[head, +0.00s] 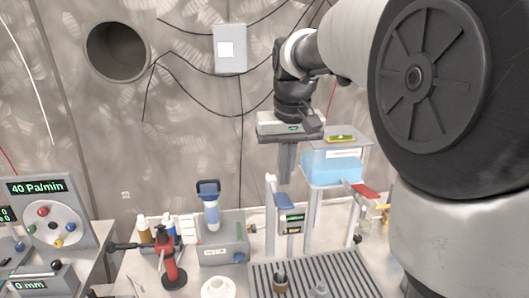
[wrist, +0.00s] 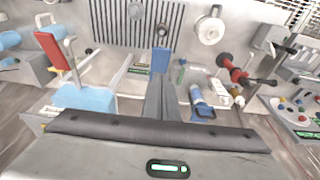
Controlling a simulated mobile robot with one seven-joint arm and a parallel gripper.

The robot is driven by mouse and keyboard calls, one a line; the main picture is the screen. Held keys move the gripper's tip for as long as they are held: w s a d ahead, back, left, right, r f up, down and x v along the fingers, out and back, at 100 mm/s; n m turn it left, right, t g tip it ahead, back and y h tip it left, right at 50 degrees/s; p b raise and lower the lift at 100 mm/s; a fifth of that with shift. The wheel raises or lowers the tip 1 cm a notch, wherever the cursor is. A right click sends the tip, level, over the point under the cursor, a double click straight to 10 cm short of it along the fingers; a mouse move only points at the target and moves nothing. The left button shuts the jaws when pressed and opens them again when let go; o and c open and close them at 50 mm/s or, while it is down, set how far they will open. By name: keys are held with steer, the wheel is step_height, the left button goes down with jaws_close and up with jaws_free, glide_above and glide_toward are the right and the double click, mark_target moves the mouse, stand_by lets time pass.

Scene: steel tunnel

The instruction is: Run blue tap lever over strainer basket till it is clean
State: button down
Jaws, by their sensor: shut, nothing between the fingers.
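My gripper (head: 287,182) is shut and empty, its fingers pointing straight down. The blue tap lever (head: 285,200) is on a slim white stand with a small display, just below the fingertips in the head view. In the wrist view the blue lever (wrist: 161,59) shows just beyond the fingertips (wrist: 162,78); I cannot tell whether they touch. On the slotted drain grate (head: 345,275) stand a small grey metal piece (head: 318,288), perhaps the strainer basket, and a dark-topped brown piece (head: 280,284). Whether the basket is clean is too small to tell.
A blue water tank (head: 332,168) with a red lever (head: 364,191) stands close to the right of my gripper. A blue-and-white upright device (head: 209,207), a red stand (head: 167,255) and a white round dish (head: 218,287) are to the left.

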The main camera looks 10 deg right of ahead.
mark_target(284, 202)
steer(key=shift+s+f, duration=0.25)
steer(key=shift+f, duration=0.75)
steer(key=shift+s+f, duration=0.2)
steer(key=shift+f, duration=0.8)
steer(key=shift+f+b, duration=0.1)
steer(key=shift+b, duration=0.25)
